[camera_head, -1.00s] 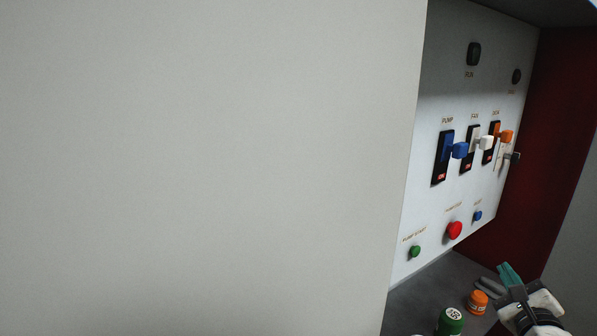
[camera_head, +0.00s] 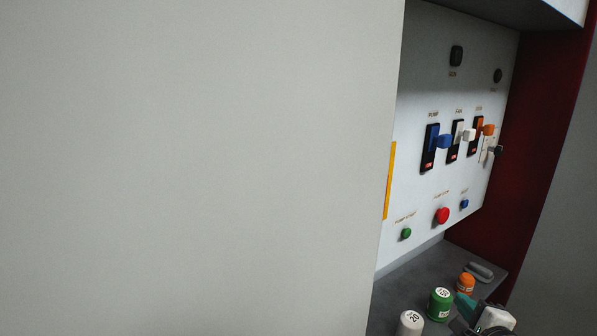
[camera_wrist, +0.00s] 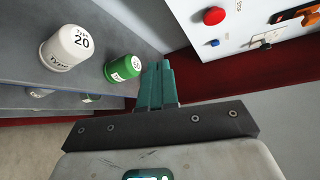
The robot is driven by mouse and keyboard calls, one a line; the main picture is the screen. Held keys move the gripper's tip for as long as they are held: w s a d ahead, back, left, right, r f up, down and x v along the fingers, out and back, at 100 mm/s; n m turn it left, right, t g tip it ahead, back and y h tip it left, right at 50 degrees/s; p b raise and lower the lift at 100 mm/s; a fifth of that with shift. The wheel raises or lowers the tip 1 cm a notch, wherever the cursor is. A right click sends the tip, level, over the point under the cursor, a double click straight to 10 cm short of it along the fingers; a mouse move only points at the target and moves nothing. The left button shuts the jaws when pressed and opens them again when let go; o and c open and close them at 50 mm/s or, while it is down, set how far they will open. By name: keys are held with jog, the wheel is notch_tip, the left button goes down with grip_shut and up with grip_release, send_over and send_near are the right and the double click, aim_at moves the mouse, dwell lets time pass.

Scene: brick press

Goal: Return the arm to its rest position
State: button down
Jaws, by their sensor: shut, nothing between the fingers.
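My gripper (camera_wrist: 155,85) is shut and empty, with its green fingers side by side in the wrist view. In the head view my gripper (camera_head: 466,306) is at the lower right edge, partly cut off, over the front of the grey shelf. In the wrist view its fingertips appear close to the right of a green canister (camera_wrist: 122,68); whether they touch cannot be told.
The grey shelf (camera_head: 398,292) also bears a white canister (camera_head: 410,322) marked 20 and an orange canister (camera_head: 466,283). Above is a white panel (camera_head: 425,85) with switches, a red button (camera_head: 442,215) and a green button (camera_head: 406,233). A pale wall (camera_head: 190,160) fills the left.

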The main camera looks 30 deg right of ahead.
jog(key=s+a+f+n+g+y, duration=0.35)
jog(key=a+f+n+y, duration=0.25)
jog(key=a+f+n, duration=0.8)
jog(key=s+a+f+n+g+y, duration=0.1)
jog(key=s+a+f+n+g, duration=0.1)
jog(key=s+a+n+g, duration=0.2)
jog(key=s+a+f+n+g+y, duration=0.1)
jog(key=s+a+f+n+g, duration=0.2)
jog(key=s+a+n, duration=0.6)
jog(key=shift+s+a+f+g, duration=0.25)
jog(key=shift+s+a+g, duration=0.1)
jog(key=shift+s+g, duration=0.4)
